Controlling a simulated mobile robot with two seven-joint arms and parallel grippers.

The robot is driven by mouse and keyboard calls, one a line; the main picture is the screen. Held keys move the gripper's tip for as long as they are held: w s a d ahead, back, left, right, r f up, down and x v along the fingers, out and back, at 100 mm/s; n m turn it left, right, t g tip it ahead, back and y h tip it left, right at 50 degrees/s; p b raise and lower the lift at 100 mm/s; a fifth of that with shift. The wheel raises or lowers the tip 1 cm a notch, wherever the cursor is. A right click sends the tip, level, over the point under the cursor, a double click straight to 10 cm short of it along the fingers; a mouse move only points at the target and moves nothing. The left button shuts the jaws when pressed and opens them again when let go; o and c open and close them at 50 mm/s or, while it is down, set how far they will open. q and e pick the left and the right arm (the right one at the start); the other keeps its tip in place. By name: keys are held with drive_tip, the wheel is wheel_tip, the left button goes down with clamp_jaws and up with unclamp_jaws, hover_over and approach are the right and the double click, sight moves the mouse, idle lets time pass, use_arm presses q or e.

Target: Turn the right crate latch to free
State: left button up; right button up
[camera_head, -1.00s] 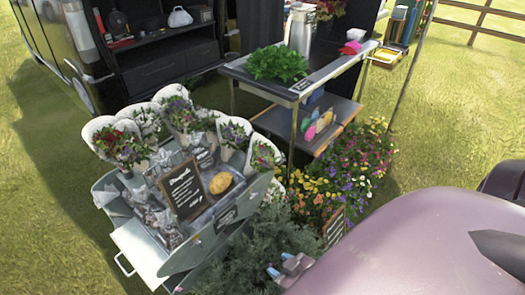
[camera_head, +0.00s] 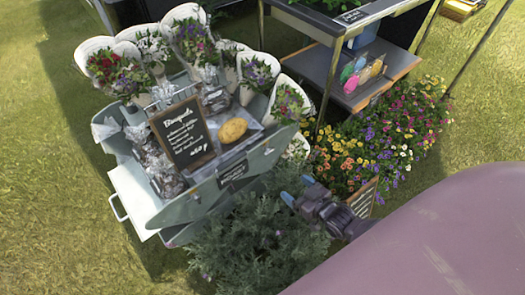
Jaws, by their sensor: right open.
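A grey-green metal crate (camera_head: 207,203) with rounded ends holds wrapped bouquets, a chalkboard sign (camera_head: 182,133) and a potato-like yellow item (camera_head: 233,130). Small dark round details show on its front side, but I cannot make out which is the right latch. My right gripper (camera_head: 298,190) is open and empty, its two fingertips apart. It is to the right of the crate's right end, above a green bush, and appears apart from the crate. My left gripper is not in view.
The leafy bush (camera_head: 258,240) fills the space in front of the crate. Colourful flowers (camera_head: 385,140) and a small sign (camera_head: 363,198) stand to the right. A dark shelf table (camera_head: 345,62) is behind. A white handle (camera_head: 118,208) sticks out at the crate's left.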

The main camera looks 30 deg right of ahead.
drive_tip(key=w+d+f+t+b, duration=0.1)
drive_tip(key=w+d+f+b, duration=0.4)
drive_tip(key=f, duration=0.4)
drive_tip(key=t+b, duration=0.2)
drive_tip(key=b, duration=0.2)
approach(271, 152)
drive_tip(key=w+a, duration=0.1)
drive_tip(key=w, duration=0.7)
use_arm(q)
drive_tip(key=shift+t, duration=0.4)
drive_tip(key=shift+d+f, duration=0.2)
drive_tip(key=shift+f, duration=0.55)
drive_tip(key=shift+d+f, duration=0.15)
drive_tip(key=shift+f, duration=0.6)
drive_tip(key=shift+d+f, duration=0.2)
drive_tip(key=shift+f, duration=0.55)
use_arm(e)
drive_tip(key=shift+w+a, duration=0.1)
drive_tip(key=shift+w, duration=0.75)
drive_tip(key=c, duration=0.9)
drive_tip(key=shift+c, duration=0.2)
